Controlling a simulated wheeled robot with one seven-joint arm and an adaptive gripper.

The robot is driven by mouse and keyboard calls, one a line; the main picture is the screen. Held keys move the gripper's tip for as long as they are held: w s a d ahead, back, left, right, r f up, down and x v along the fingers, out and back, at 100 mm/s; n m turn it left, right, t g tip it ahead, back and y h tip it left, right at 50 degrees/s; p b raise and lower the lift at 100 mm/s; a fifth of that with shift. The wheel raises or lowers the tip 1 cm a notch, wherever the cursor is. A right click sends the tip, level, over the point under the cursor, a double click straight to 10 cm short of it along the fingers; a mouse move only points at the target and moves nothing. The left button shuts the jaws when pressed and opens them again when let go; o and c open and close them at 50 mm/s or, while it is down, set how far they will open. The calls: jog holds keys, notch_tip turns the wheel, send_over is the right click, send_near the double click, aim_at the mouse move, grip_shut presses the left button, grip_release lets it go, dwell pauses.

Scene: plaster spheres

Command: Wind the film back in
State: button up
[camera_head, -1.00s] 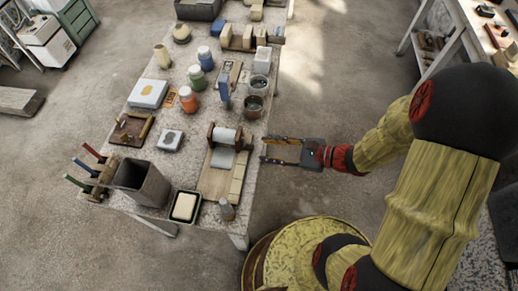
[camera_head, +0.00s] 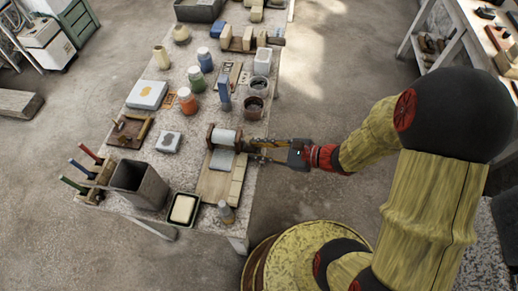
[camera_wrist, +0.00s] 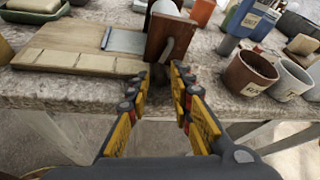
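The roller stand is a wooden board (camera_head: 214,183) with a pale roll (camera_head: 224,136) between wooden end pieces. A grey sheet of film (camera_head: 222,160) hangs from the roll onto the board; it also shows in the wrist view (camera_wrist: 125,41). A small grey crank arm (camera_wrist: 167,49) is on the near wooden end piece (camera_wrist: 170,34). My gripper (camera_head: 252,150) is at the table's right edge, beside that end piece. In the wrist view its fingertips (camera_wrist: 167,72) are close together, with something dark brown between them, perhaps the crank's handle. Whether they grip it is unclear.
Two small pots, brown (camera_wrist: 249,73) and grey (camera_wrist: 291,80), stand right of the fingers in the wrist view. A grey bin (camera_head: 138,186), a tray with a pale block (camera_head: 183,209) and a small bottle (camera_head: 226,212) are near the table's front.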

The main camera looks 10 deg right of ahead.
grip_shut()
jog(key=shift+r+p, duration=0.15)
jog(key=shift+p, duration=0.4)
